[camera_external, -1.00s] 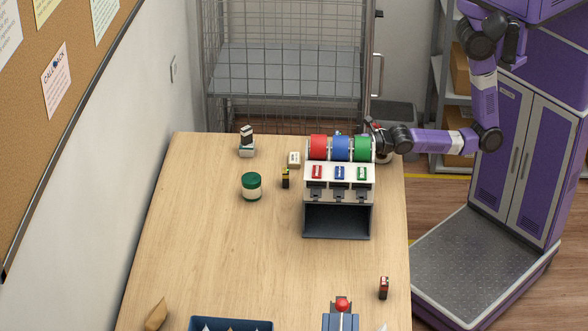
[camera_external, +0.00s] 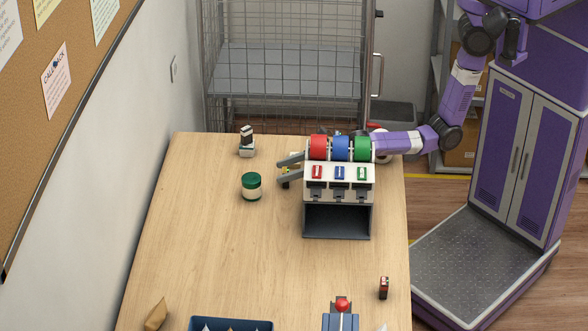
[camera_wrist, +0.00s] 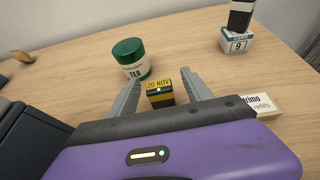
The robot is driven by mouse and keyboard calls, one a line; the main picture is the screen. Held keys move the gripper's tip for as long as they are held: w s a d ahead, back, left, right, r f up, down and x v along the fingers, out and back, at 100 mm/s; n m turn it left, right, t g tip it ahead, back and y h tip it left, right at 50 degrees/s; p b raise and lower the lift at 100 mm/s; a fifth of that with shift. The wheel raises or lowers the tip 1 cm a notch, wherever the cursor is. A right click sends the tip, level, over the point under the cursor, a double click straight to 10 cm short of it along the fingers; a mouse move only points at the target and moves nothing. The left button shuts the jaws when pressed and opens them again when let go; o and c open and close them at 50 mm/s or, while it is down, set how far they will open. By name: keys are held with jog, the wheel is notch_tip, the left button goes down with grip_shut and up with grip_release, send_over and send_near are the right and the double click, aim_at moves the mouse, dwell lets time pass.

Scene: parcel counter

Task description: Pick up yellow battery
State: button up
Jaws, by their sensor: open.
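The yellow battery (camera_external: 286,183) is a small upright yellow and black block on the table, left of the tape rack. My gripper (camera_external: 280,171) is open and reaches in from the right behind the rack. In the wrist view the gripper (camera_wrist: 161,78) has one finger on each side of the battery, with a gap showing at both sides. The battery's lower part is hidden by the gripper body in the wrist view, and a finger partly covers it in the outside view.
The rack (camera_external: 338,188) with red, blue and green rolls stands close by my gripper. A green-lidded tea jar (camera_external: 251,187) stands to the left of the battery. A white refill box (camera_wrist: 262,104) lies beside the right finger. A date block (camera_external: 247,142) stands farther back.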

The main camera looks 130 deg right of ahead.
jog(key=shift+x, duration=1.5)
jog(key=shift+w+a, duration=0.1)
grip_shut()
jog(key=shift+r, duration=0.15)
